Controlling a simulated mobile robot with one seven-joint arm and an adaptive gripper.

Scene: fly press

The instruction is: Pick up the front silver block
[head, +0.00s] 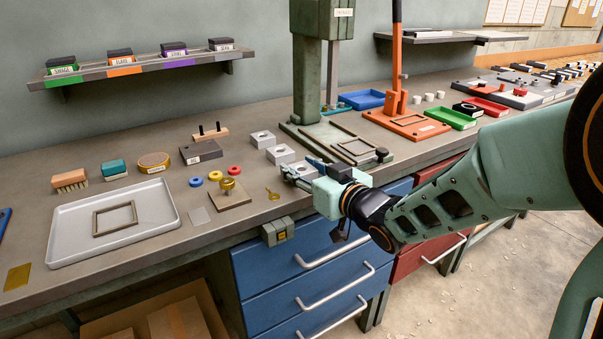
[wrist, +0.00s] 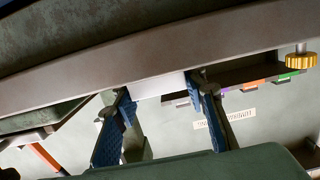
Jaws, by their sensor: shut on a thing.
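Three silver blocks with a dark round mark on top stand in a row near the bench's front edge in the head view: the rear one (head: 263,138), the middle one (head: 280,153) and the front silver block (head: 302,166). My gripper (head: 302,173) is at the front block and partly hides it. In the wrist view, the front block shows as a pale face (wrist: 160,87) between the blue-padded fingers of my gripper (wrist: 161,92). The fingers are shut on it. I cannot tell whether its underside touches the bench.
A green press (head: 318,132) stands just behind the blocks. A brass key (head: 273,193) and a tan plate with a brass knob (head: 229,194) lie to the left. A grey vise-like block (head: 278,232) is fixed at the bench edge, above blue drawers (head: 290,255).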

